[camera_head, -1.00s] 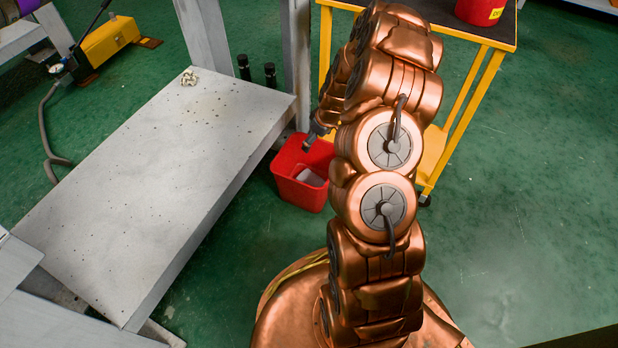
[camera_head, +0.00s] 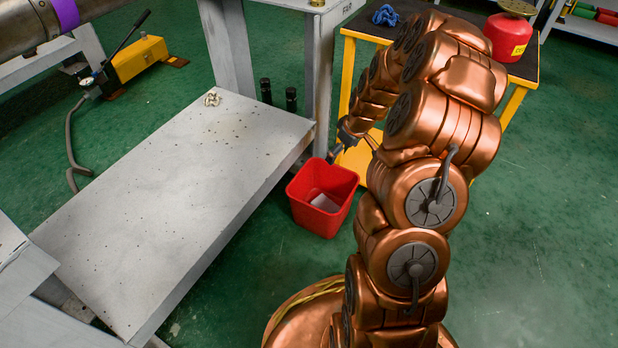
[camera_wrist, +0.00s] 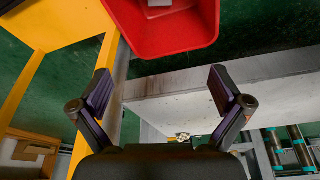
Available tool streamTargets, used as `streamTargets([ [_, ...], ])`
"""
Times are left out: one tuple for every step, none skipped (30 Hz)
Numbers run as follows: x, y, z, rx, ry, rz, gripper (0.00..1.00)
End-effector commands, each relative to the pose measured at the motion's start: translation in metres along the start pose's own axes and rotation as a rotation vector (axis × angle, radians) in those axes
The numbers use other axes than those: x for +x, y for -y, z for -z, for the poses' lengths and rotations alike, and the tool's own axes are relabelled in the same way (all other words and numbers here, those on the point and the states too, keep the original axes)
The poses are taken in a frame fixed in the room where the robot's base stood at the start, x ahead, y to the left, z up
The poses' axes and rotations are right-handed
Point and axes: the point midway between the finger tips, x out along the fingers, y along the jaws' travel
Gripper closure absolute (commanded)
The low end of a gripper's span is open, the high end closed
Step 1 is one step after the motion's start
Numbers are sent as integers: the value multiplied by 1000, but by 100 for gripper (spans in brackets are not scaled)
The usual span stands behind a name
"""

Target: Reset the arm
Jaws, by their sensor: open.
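My gripper (camera_wrist: 160,95) shows in the wrist view with its two dark fingers spread wide apart and nothing between them. In the head view my copper arm rises from its base and bends away. The red bin stands on the floor with a pale block (camera_head: 325,203) inside. It also shows at the top of the wrist view (camera_wrist: 165,40), beyond the fingertips.
A grey bench (camera_head: 170,215) with a small metallic item (camera_head: 212,99) lies left of the bin. The yellow cart (camera_head: 347,75) carries a red can (camera_head: 508,38) and a blue cloth (camera_head: 386,15). A yellow pump (camera_head: 137,64) stands at the far left. Green floor is open at right.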

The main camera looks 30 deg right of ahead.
Motion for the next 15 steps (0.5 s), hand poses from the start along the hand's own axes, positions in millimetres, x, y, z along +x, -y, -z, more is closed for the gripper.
streamTargets([
  [0, 0, 0, 0, 0, 0, 0],
  [0, 0, 0, 0, 0, 0, 0],
  [0, 0, 0, 0, 0, 0, 0],
  [0, 0, 0, 0, 0, 0, 0],
  [0, 0, 0, 0, 0, 0, 0],
  [0, 0, 0, 0, 0, 0, 0],
  [0, 0, 0, 0, 0, 0, 0],
  [0, 0, 0, 0, 0, 0, 0],
  [0, 0, 0, 0, 0, 0, 0],
  [0, 0, 0, 0, 0, 0, 0],
  [0, 0, 0, 0, 0, 0, 0],
  [0, 0, 0, 0, 0, 0, 0],
  [0, 0, 0, 0, 0, 0, 0],
  [-1, 0, 0, 0, 0, 0, 0],
  [-19, 8, 8, -2, 2, 6, 0],
])
